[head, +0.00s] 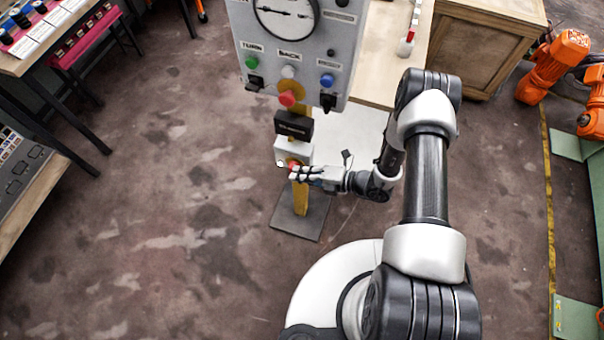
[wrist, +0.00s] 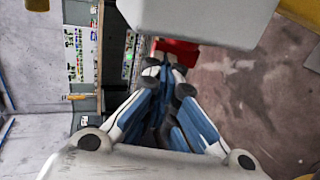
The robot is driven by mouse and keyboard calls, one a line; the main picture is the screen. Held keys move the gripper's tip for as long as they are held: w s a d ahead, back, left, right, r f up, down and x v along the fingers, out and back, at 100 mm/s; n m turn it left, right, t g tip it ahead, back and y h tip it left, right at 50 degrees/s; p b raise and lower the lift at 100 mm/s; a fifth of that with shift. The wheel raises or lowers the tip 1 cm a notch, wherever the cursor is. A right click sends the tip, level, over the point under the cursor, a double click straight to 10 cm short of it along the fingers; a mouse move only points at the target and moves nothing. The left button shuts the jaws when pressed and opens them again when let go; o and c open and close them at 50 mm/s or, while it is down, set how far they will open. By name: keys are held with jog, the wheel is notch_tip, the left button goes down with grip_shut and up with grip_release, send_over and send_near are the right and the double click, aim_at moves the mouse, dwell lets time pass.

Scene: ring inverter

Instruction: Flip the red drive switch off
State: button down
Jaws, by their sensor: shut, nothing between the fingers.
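A pale grey box (head: 288,150) sits low on the yellow post, with a small red part (head: 292,163) at its lower edge that looks like the red drive switch. My gripper (head: 296,173) is shut and empty, just below and right against this red part, covering some of it. In the wrist view the box (wrist: 200,15) fills the top, and the red part (wrist: 178,50) shows beneath it, just beyond my shut fingertips (wrist: 165,66). I cannot tell whether they touch, or which way the switch is set.
Above the box are a black box (head: 293,126), a red button (head: 287,98) and a panel (head: 300,45) with a gauge and coloured buttons. The post (head: 300,200) stands on a dark base plate (head: 312,222). A wooden cabinet (head: 485,50) stands behind right.

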jog(key=shift+w+a+r+g+h+p, duration=0.1)
jog(key=shift+a+r+g+h+p, duration=0.1)
jog(key=shift+h+p, duration=0.45)
jog(key=shift+a+r+g+h+p, duration=0.2)
jog(key=shift+h+p, duration=0.25)
jog(key=shift+p, duration=0.3)
dwell(0.4)
jog(key=shift+w+a+r+g+h+p, duration=0.1)
jog(key=shift+a+g+h+p, duration=0.15)
jog(key=shift+h+p, duration=0.35)
jog(key=shift+w+a+r+g+h+p, duration=0.15)
jog(key=shift+g+h+p, duration=0.2)
jog(key=shift+h, duration=0.45)
dwell(1.5)
jog(key=shift+a, duration=0.15)
dwell(1.2)
jog(key=shift+r, duration=0.1)
jog(key=shift+r+p, duration=0.7)
jog(key=d+f+p+v, duration=0.1)
jog(key=p+v, duration=0.2)
jog(key=v, duration=1)
jog(key=shift+s+d+r, duration=0.15)
jog(key=shift+s+d, duration=0.25)
